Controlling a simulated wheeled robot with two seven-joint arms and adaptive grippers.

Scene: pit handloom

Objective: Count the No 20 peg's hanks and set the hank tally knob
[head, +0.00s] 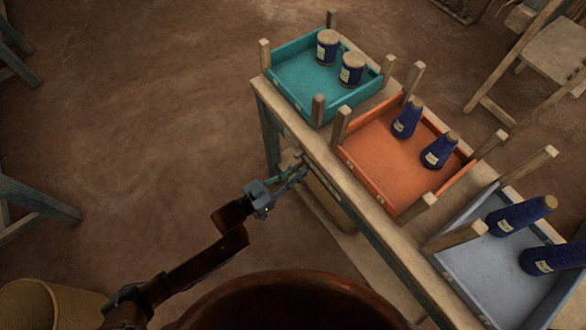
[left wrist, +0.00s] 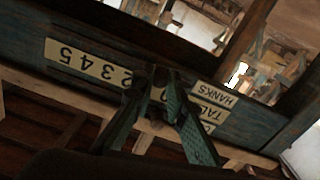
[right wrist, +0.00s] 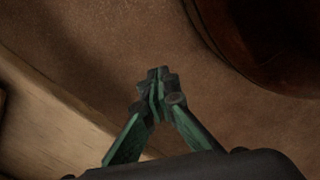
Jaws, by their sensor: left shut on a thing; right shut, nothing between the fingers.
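My left gripper (head: 299,168) is at the long near-left side of the wooden bench. In the left wrist view its fingers (left wrist: 160,80) are shut at a blue-green rail, on what appears to be the hank tally knob, mostly hidden by the fingertips. A pale number strip (left wrist: 85,62) on the rail shows 2 to 5 upside down, partly covered by the fingers. A tally hanks label (left wrist: 212,105) sits right of them. My right gripper (right wrist: 157,88) is shut and empty over brown floor, outside the head view. I cannot make out the No 20 peg or its hanks.
The bench (head: 325,155) bears a teal tray (head: 283,92), an orange tray (head: 365,172) and a grey-blue tray (head: 460,270), each with two dark blue yarn packages and corner posts. A basket (head: 40,305) stands at lower left.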

